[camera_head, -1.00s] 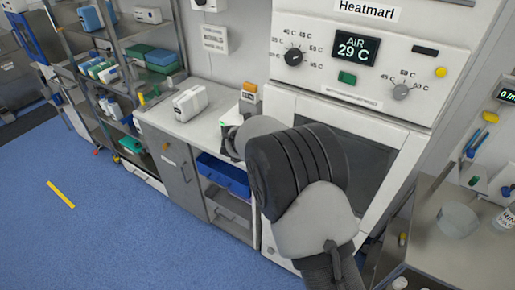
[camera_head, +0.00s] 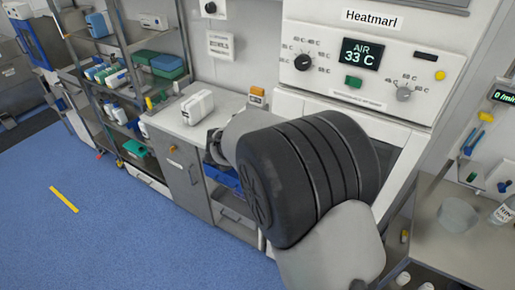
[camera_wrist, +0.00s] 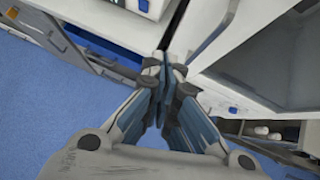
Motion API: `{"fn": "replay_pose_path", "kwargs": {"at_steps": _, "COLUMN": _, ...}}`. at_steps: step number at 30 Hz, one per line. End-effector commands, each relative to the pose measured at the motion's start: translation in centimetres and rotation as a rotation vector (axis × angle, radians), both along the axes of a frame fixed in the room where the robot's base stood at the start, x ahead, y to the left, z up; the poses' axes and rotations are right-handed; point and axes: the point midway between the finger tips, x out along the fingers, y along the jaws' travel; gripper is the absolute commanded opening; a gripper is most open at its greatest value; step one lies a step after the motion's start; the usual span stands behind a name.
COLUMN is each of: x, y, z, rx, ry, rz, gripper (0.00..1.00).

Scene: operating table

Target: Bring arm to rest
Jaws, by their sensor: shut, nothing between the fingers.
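My gripper (camera_wrist: 163,68) shows in the wrist view with its two fingers together and nothing between them. It points toward the gap between the open drawer unit and the warming cabinet. In the head view my arm's dark ribbed joint and light grey links cover the lower middle, and the fingertips are hidden behind them. The arm is raised in front of the warming cabinet (camera_head: 450,62), whose display reads AIR 33 C.
A counter (camera_head: 180,125) with a white box (camera_head: 197,107) stands left of my arm. A blue bin (camera_head: 222,176) sits below it. Shelves (camera_head: 115,45) stand further left. A steel side table (camera_head: 450,245) is at the right.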

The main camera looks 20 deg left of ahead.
Motion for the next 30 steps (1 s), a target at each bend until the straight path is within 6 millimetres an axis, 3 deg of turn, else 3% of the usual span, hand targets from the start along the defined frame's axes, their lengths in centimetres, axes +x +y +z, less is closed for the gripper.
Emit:
{"fn": "replay_pose_path", "kwargs": {"at_steps": 5, "x": -0.3, "y": 0.0, "z": 0.3, "rx": -0.001, "ry": 0.0, "rz": 0.0, "gripper": 0.0}}
{"fn": "replay_pose_path", "kwargs": {"at_steps": 8, "x": 0.4, "y": -0.5, "z": 1.7, "rx": -0.012, "ry": -0.024, "rz": 0.044, "gripper": 0.0}}
{"fn": "replay_pose_path", "kwargs": {"at_steps": 11, "x": 1.7, "y": -1.8, "z": 5.6, "rx": -0.064, "ry": -0.095, "rz": 0.181, "gripper": 0.0}}
{"fn": "replay_pose_path", "kwargs": {"at_steps": 13, "x": 2.4, "y": -3.3, "z": 9.4, "rx": -0.138, "ry": -0.173, "rz": 0.336, "gripper": 0.0}}
{"fn": "replay_pose_path", "kwargs": {"at_steps": 17, "x": 1.6, "y": -7.2, "z": 16.2, "rx": -0.359, "ry": -0.333, "rz": 0.671, "gripper": 0.0}}
{"fn": "replay_pose_path", "kwargs": {"at_steps": 21, "x": -2.4, "y": -12.2, "z": 20.5, "rx": -0.663, "ry": -0.468, "rz": 1.024, "gripper": 0.0}}
{"fn": "replay_pose_path", "kwargs": {"at_steps": 23, "x": -4.8, "y": -14.6, "z": 21.3, "rx": -0.807, "ry": -0.505, "rz": 1.174, "gripper": 0.0}}
{"fn": "replay_pose_path", "kwargs": {"at_steps": 26, "x": -9.5, "y": -18.9, "z": 21.3, "rx": -1.054, "ry": -0.533, "rz": 1.422, "gripper": 0.0}}
{"fn": "replay_pose_path", "kwargs": {"at_steps": 30, "x": -17.0, "y": -25.8, "z": 19.0, "rx": -1.382, "ry": -0.48, "rz": 1.779, "gripper": 0.0}}
